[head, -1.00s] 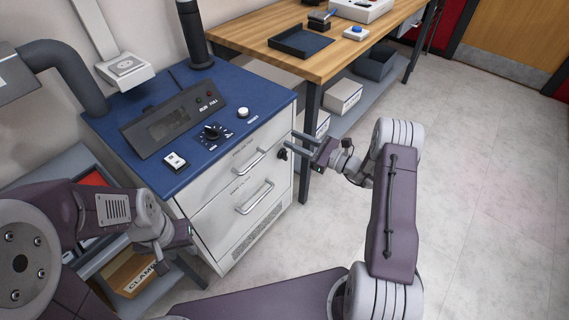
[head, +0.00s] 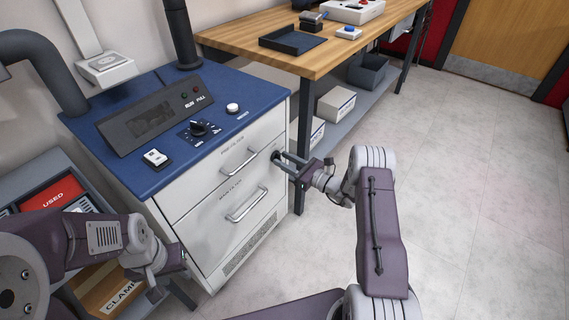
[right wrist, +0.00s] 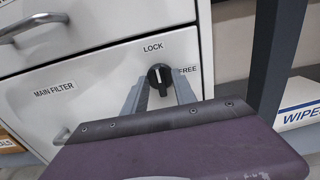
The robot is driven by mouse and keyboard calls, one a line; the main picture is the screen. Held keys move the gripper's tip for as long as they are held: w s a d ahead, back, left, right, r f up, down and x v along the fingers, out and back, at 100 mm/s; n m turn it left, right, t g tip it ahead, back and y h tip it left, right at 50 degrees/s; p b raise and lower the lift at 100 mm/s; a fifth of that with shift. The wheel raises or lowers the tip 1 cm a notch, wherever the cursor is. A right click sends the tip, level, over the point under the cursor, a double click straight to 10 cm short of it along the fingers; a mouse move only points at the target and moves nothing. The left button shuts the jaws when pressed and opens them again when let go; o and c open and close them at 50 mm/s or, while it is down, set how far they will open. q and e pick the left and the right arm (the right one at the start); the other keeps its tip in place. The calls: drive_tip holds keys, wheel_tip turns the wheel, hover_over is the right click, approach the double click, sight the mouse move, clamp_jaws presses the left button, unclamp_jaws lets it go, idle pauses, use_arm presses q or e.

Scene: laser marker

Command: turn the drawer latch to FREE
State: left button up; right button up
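The drawer latch is a round black knob (right wrist: 160,76) on the white cabinet front, at the right edge of the drawer marked MAIN FILTER. Its pale mark points up toward the word LOCK (right wrist: 152,47); the word FREE (right wrist: 187,69) is to its right. In the head view the latch (head: 276,157) is partly hidden by my right gripper (head: 282,162). My right gripper's fingers (right wrist: 160,94) are open, one on either side of the knob; I cannot tell whether they touch it. My left gripper (head: 180,257) is at the cabinet's lower left side, its fingers too small to read.
The cabinet's blue top (head: 165,175) carries a control panel, a dial and switches. Drawer handles (head: 248,203) stick out left of the latch. A wooden bench (head: 345,42) with a dark leg (head: 301,150) stands to the right. The floor at right is clear.

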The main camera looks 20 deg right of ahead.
drive_tip(key=shift+w, duration=0.1)
drive_tip(key=shift+c, duration=0.3)
clamp_jaws()
drive_tip(key=shift+r+m, duration=0.1)
drive_tip(key=shift+m, duration=0.3)
drive_tip(key=m+p, duration=0.1)
drive_tip(key=m, duration=0.2)
drive_tip(key=shift+p, duration=0.4)
drive_tip(key=m, duration=0.4)
drive_tip(key=m+p, duration=0.1)
drive_tip(key=m, duration=0.4)
drive_tip(key=m+p, duration=0.1)
drive_tip(key=m, duration=0.4)
drive_tip(key=shift+w+d+f, duration=0.1)
drive_tip(key=shift+f, duration=0.25)
